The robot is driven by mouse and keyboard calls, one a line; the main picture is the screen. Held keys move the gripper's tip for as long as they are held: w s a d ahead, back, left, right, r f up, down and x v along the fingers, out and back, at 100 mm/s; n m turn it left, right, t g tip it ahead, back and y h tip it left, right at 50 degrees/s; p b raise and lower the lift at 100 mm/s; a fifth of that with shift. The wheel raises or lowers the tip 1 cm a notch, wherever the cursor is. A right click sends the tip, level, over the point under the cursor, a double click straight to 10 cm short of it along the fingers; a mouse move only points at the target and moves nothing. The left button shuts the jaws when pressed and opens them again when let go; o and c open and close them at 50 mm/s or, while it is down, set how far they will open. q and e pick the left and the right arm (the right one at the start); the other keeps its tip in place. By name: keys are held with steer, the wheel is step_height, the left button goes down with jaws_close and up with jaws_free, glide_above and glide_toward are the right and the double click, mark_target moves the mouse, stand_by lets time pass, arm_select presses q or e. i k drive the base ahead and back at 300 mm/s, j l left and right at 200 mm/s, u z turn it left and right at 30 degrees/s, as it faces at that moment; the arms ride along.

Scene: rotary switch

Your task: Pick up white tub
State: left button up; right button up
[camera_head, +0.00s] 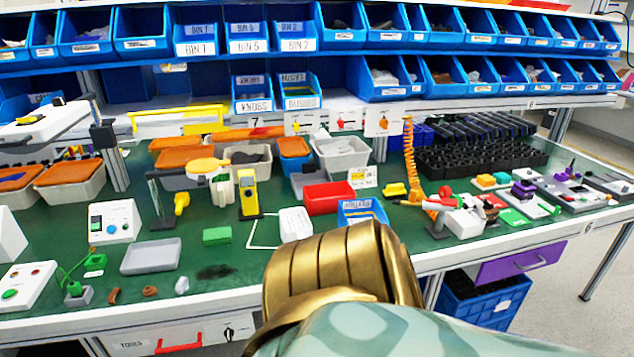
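Several pale tubs stand on the green bench, and I cannot tell which one the task means. An open whitish tub (343,157) with items in it stands at the back middle. Another open pale tub (247,163) with dark contents stands left of it. Pale tubs with orange lids (75,187) stand at the left. A small white slatted container (295,223) sits near the middle front. A gold and patterned teal part of my arm (340,272) covers the bottom middle and hides the bench edge there. No fingers of either gripper show.
A red bin (329,198) and a blue bin (362,212) sit near the middle. A grey tray (151,256), a green block (217,235) and a yellow meter (248,193) stand left of them. An orange coiled cord (410,165) rises at the right. Blue bins line the shelves above.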

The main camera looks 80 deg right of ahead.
mark_target(295, 224)
steer(key=z, duration=2.55)
